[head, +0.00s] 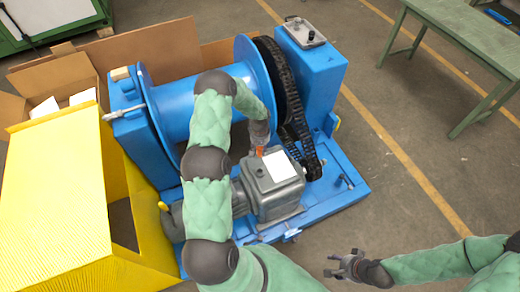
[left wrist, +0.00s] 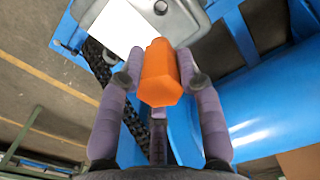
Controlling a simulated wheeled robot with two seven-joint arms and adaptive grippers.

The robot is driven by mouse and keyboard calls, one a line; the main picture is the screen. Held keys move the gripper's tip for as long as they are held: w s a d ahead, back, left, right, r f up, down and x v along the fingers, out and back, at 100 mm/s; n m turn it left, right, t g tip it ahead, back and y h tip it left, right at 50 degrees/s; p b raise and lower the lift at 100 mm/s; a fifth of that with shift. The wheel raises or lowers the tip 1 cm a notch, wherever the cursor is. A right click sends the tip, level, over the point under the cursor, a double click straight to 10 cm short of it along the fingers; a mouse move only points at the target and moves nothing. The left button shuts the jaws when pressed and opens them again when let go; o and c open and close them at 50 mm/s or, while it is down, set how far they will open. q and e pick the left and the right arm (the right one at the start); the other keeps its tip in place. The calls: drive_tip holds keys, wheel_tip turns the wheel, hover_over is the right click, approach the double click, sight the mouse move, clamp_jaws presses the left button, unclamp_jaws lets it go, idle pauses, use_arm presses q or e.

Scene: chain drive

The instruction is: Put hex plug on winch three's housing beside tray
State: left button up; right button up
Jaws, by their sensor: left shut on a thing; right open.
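My right gripper (head: 345,266) is open and empty over the floor at lower right.
A white sheet (head: 280,166) lies on the gearbox. A yellow crate (head: 55,200) stands left, a green table (head: 465,35) upper right. Floor to the right is clear.

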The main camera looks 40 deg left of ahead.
use_arm(q)
drive_tip(key=s+d+b, duration=1.1)
drive_tip(key=s+b, duration=0.1)
drive_tip(key=s, duration=0.1)
drive_tip(key=shift+s+d, duration=0.3)
drive_tip(key=shift+s, duration=0.05)
idle(0.6)
idle(0.4)
